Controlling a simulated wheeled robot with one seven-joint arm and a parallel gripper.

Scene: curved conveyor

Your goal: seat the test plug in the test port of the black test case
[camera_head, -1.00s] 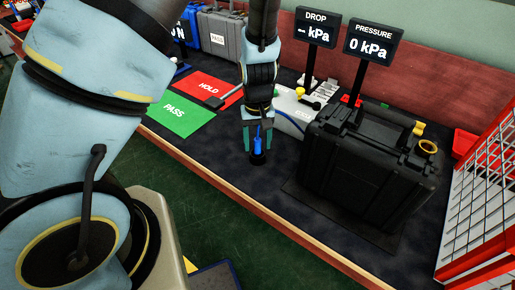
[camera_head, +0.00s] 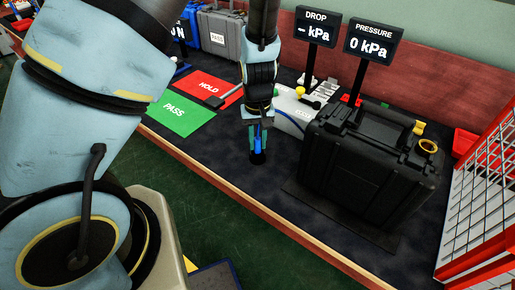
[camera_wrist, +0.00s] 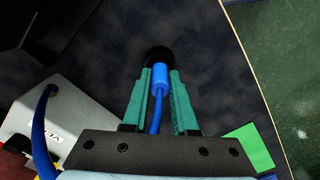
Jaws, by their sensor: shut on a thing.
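The test plug is a blue body (camera_wrist: 159,78) with a wide black end (camera_wrist: 158,53). In the head view the plug (camera_head: 258,155) is low over or on the dark bench mat, left of the case. My gripper (camera_head: 257,140) points down with its teal fingers shut on the blue body. In the wrist view the fingers of my gripper (camera_wrist: 159,84) lie on both sides of it. The black test case (camera_head: 365,175) stands closed and upright.
A white box (camera_head: 288,122) with a blue hose (camera_wrist: 39,125) stands behind my gripper. Red HOLD (camera_head: 209,87) and green PASS (camera_head: 175,113) mats lie left. DROP (camera_head: 316,28) and PRESSURE (camera_head: 372,44) displays stand behind the case. A red-and-white wire rack (camera_head: 480,215) is at right.

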